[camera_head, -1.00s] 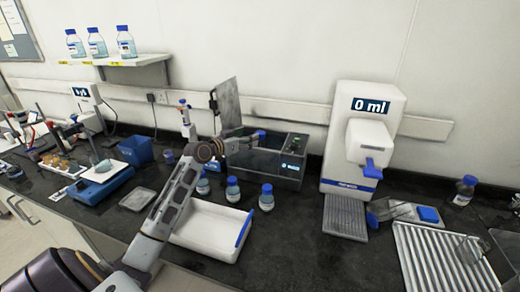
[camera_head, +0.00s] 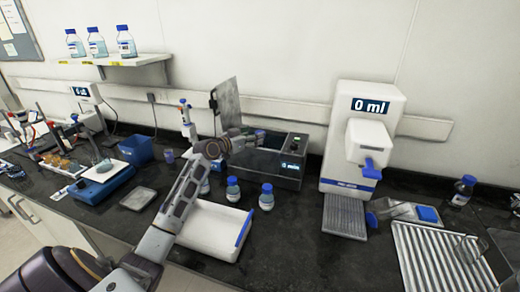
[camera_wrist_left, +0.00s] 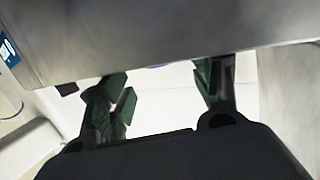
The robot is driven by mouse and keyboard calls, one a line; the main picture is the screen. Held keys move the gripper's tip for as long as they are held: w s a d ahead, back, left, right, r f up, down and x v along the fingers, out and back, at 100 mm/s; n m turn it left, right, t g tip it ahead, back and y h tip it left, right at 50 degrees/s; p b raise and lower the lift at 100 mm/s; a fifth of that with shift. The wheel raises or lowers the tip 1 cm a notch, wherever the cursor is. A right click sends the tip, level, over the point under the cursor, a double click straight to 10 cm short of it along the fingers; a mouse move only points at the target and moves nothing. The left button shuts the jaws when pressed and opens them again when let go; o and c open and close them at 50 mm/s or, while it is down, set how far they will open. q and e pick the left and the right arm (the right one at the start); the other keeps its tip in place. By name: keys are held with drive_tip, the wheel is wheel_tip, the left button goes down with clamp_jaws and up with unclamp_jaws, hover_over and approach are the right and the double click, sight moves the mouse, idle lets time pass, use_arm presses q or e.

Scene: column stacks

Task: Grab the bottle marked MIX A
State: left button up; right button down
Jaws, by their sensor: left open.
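Three bottles with blue caps and pale blue liquid stand on the wall shelf: a left one (camera_head: 75,44), a middle one (camera_head: 97,45) and a right one (camera_head: 126,43). Two similar bottles stand on the counter behind the white tray, one (camera_head: 233,190) left of the other (camera_head: 266,197). Another bottle (camera_head: 204,186) is partly behind my left arm. I cannot read MIX A on any label. My left gripper (camera_head: 262,137) reaches over the dark box and is small there. In the left wrist view the gripper (camera_wrist_left: 165,82) is open and empty, below a grey surface. My right gripper is out of view.
A dark box with a lit display (camera_head: 289,167) stands behind the counter bottles. A white dispenser reading 0 ml (camera_head: 345,135) stands to its right. A white tray (camera_head: 205,245) lies in front.

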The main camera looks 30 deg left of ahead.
use_arm(q)
drive_tip(key=shift+p+x, duration=0.3)
drive_tip(key=shift+x, duration=0.8)
drive_tip(key=shift+w+f, duration=0.3)
drive_tip(key=shift+w, duration=0.35)
drive_tip(key=shift+w+d+f, duration=0.1)
drive_tip(key=shift+w, duration=0.3)
drive_tip(key=shift+c, duration=0.9)
drive_tip(key=c, duration=1.2)
clamp_jaws()
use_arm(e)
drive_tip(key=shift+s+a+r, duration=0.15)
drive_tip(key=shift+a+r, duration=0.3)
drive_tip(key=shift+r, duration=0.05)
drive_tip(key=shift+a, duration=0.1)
